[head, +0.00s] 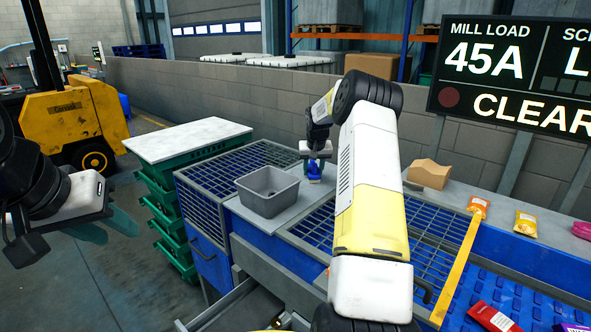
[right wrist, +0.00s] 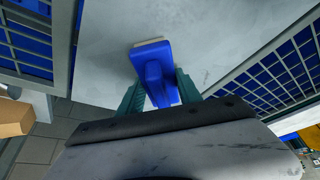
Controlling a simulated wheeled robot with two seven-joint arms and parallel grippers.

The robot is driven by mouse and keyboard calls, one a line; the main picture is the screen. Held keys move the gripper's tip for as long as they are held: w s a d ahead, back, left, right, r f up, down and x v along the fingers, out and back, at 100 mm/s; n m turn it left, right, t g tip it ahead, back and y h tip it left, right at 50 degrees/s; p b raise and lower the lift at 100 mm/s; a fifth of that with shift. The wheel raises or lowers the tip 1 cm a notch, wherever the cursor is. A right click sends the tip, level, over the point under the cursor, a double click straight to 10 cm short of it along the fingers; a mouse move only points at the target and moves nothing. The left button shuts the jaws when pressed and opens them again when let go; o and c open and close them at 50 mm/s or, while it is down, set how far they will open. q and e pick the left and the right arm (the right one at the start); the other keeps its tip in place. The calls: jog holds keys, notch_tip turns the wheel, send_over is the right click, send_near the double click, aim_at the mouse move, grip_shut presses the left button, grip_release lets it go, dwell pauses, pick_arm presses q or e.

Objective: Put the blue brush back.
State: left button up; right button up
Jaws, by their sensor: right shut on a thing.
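The blue brush (head: 314,174) is at the back of the grey ledge, right of the grey bin. My right gripper (head: 315,163) reaches down over it, partly hiding it. In the right wrist view, the blue brush (right wrist: 154,72) sits between the teal fingers of my right gripper (right wrist: 160,92), which is shut on its handle. Its pale bristle edge points toward the grey surface. I cannot tell whether it touches that surface. My left gripper (head: 106,226) hangs at the far left over the floor, fingers apart and empty.
The grey bin (head: 268,207) stands on the ledge beside the brush. Blue grids with grey frames (head: 241,166) lie on both sides. Stacked green crates (head: 168,222) with a white top stand left. A cardboard box (head: 429,174) and several snack packets (head: 526,223) are right.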

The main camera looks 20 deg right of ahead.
jog(key=shift+f, duration=0.15)
jog(key=o, duration=1.3)
